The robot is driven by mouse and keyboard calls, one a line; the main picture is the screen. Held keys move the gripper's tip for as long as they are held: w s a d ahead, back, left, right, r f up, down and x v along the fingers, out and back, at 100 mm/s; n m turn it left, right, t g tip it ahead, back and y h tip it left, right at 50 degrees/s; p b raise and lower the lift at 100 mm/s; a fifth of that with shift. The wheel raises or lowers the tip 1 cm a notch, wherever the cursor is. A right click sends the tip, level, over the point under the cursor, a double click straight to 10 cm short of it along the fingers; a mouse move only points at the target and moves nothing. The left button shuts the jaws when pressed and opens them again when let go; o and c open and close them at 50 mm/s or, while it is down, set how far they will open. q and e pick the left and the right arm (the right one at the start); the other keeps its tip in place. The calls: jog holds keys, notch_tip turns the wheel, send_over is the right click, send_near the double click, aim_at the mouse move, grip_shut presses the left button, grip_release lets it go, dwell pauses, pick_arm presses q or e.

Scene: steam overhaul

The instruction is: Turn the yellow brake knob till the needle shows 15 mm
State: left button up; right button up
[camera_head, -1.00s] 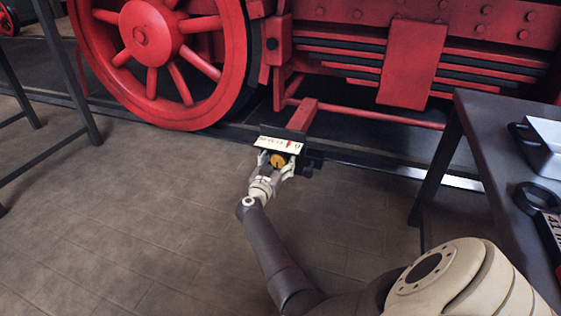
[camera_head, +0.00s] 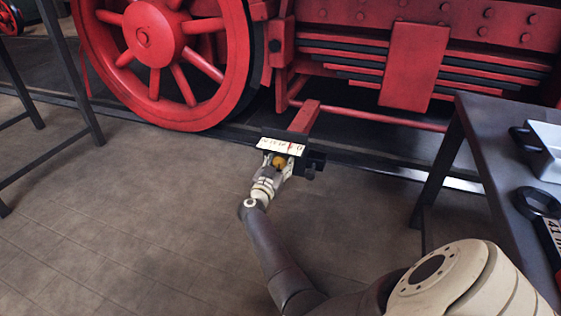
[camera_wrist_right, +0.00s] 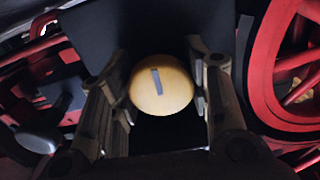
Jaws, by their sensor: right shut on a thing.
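The yellow brake knob (camera_head: 279,161) sits on the dark block under a white scale plate (camera_head: 281,147) at the end of a red beam. A red needle shows on the scale near its right part; the numbers are too small to read. My right gripper (camera_head: 275,165) is at the knob. In the right wrist view the round knob (camera_wrist_right: 161,88) with a grey mark, tilted slightly from upright, lies between the two fingers of my right gripper (camera_wrist_right: 163,95), which is shut on it. The scale is out of sight there. My left gripper is not in view.
A red spoked wheel (camera_head: 150,45) stands behind at the left, with red frame parts at the back. A dark table (camera_head: 490,150) with a tray and tools is at the right. A dark metal frame (camera_head: 68,75) is at the left. The floor between is clear.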

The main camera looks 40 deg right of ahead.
jog(key=shift+r+m+p, duration=0.15)
jog(key=shift+m+p, duration=0.6)
jog(key=shift+m, duration=0.35)
jog(key=shift+m+p, duration=0.35)
jog(key=shift+m, duration=0.55)
jog(key=m, duration=0.2)
jog(key=shift+m+p, duration=0.3)
jog(key=m, duration=0.2)
jog(key=shift+a+m, duration=0.1)
jog(key=shift+m, duration=0.3)
jog(key=m, duration=0.4)
jog(key=shift+w+m, duration=0.1)
jog(key=shift+m, duration=0.2)
jog(key=m+b, duration=0.1)
jog(key=m, duration=0.3)
jog(key=shift+m, duration=0.4)
